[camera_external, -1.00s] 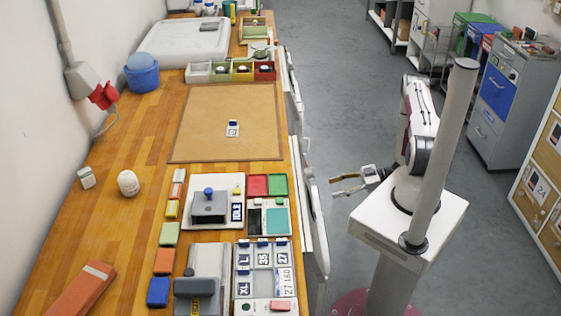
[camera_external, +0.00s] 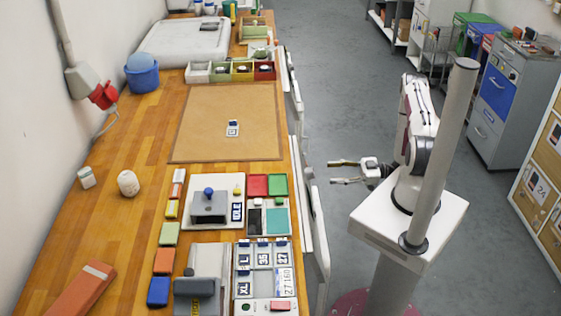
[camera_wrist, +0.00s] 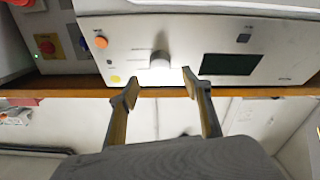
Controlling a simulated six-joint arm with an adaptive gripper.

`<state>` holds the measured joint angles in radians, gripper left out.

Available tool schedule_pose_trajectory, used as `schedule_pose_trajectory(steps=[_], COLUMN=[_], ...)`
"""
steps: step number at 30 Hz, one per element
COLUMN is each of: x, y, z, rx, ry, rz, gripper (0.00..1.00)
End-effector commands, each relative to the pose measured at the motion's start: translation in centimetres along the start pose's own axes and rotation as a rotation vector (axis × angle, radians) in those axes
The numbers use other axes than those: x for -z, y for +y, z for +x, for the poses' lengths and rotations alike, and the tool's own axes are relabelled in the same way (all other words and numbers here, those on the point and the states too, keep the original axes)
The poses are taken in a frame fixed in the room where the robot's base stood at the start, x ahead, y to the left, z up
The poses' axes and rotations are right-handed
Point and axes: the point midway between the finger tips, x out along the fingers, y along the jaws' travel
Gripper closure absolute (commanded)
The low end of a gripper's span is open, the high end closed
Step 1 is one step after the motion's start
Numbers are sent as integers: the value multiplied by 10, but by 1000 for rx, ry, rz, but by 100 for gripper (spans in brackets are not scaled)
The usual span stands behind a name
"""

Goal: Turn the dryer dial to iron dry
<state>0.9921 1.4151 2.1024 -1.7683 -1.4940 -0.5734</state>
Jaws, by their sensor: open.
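In the wrist view a pale front panel carries a round grey dial (camera_wrist: 160,62) with a bright glare on its lower part. Its pointer setting and any labels around it are too small to read. My gripper (camera_wrist: 158,82) is open and empty, with one finger on each side below the dial in the picture. The fingers look apart from the dial. In the external view my gripper (camera_external: 337,172) is open in the air, right of the workbench. I cannot make out the dial in that view.
A red button (camera_wrist: 46,47) sits on a unit to the left. The workbench (camera_external: 140,220) holds trays and a brown mat (camera_external: 215,105).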

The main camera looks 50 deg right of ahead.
Motion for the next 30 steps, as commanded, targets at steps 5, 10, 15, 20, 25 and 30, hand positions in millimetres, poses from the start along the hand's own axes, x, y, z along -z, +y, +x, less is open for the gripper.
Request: schedule_pose_trajectory(steps=[5, 10, 15, 20, 25, 30], x=[0, 0, 0, 0, 0, 0], y=[0, -1, -1, -1, -1, 0], z=[9, 21, 35, 48, 60, 70], rx=[2, 2, 3, 3, 2, 1], ry=[1, 1, 1, 1, 0, 1], rz=[1, 1, 1, 1, 1, 1], gripper=[52, 52, 52, 52, 52, 52])
